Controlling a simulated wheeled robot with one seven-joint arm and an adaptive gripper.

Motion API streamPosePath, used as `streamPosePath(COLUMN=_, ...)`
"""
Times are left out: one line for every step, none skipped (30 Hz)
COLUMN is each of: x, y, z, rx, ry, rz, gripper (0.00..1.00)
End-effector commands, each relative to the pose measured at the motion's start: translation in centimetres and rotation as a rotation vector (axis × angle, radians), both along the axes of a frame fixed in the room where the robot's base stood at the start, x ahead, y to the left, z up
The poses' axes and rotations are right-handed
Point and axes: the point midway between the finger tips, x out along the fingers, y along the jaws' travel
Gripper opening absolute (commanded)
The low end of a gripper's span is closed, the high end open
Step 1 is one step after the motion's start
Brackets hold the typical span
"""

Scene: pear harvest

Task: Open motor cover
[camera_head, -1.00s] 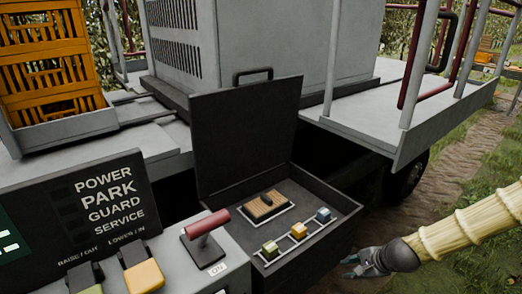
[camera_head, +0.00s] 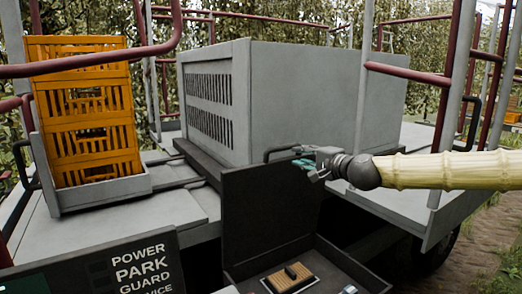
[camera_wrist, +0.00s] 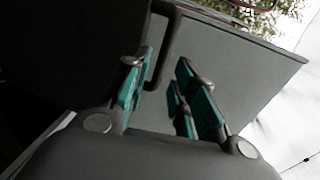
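The motor cover (camera_head: 300,95) is a large grey box with slotted vents on its left face. It sits closed on a dark base on the platform. A dark bar handle (camera_head: 283,150) shows near its lower front, just above the raised dark lid; the head view does not settle where it attaches. My gripper (camera_head: 305,163) is at the handle's right end. In the wrist view the teal fingers of my gripper (camera_wrist: 168,95) are apart, with the handle (camera_wrist: 163,60) reaching between them from above. A grey panel lies behind it. Contact with the handle cannot be told.
The dark lid (camera_head: 262,215) stands upright on an open box holding a wooden-topped block (camera_head: 290,277). Orange crates (camera_head: 85,110) stand at left. Red and grey rails (camera_head: 410,75) flank the cover. A lettered control panel (camera_head: 140,265) is at lower left.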

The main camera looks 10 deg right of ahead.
Motion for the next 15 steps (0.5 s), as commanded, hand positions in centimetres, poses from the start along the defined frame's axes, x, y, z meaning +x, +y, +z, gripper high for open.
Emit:
streamPosePath(x=0.1, y=-0.1, z=0.5, rx=-0.003, ry=-0.012, rz=-0.003, gripper=0.26)
streamPosePath(x=0.2, y=-0.1, z=0.7, rx=-0.003, ry=-0.016, rz=-0.005, gripper=0.26)
streamPosePath(x=0.3, y=0.0, z=0.9, rx=-0.004, ry=-0.019, rz=-0.005, gripper=0.26)
streamPosePath(x=0.4, y=0.0, z=1.0, rx=-0.005, ry=-0.02, rz=-0.006, gripper=0.26)
streamPosePath(x=0.5, y=0.0, z=1.0, rx=-0.005, ry=-0.02, rz=-0.006, gripper=0.26)
streamPosePath(x=0.7, y=0.1, z=0.9, rx=-0.005, ry=-0.019, rz=-0.005, gripper=0.26)
streamPosePath(x=0.9, y=0.2, z=0.9, rx=-0.005, ry=-0.019, rz=-0.005, gripper=0.26)
streamPosePath(x=1.1, y=0.3, z=0.9, rx=-0.006, ry=-0.018, rz=-0.005, gripper=0.26)
streamPosePath(x=1.3, y=0.3, z=0.8, rx=-0.006, ry=-0.018, rz=-0.005, gripper=0.26)
streamPosePath(x=1.6, y=0.4, z=0.8, rx=-0.006, ry=-0.017, rz=-0.005, gripper=0.26)
streamPosePath(x=1.8, y=0.5, z=0.7, rx=-0.005, ry=-0.017, rz=-0.006, gripper=0.26)
streamPosePath(x=2.2, y=0.6, z=0.7, rx=-0.005, ry=-0.017, rz=-0.006, gripper=0.26)
streamPosePath(x=2.4, y=0.7, z=0.7, rx=-0.005, ry=-0.018, rz=-0.006, gripper=0.26)
streamPosePath(x=2.6, y=0.8, z=0.6, rx=-0.005, ry=-0.017, rz=-0.005, gripper=0.26)
streamPosePath(x=3.0, y=1.0, z=0.6, rx=-0.005, ry=-0.016, rz=-0.005, gripper=0.26)
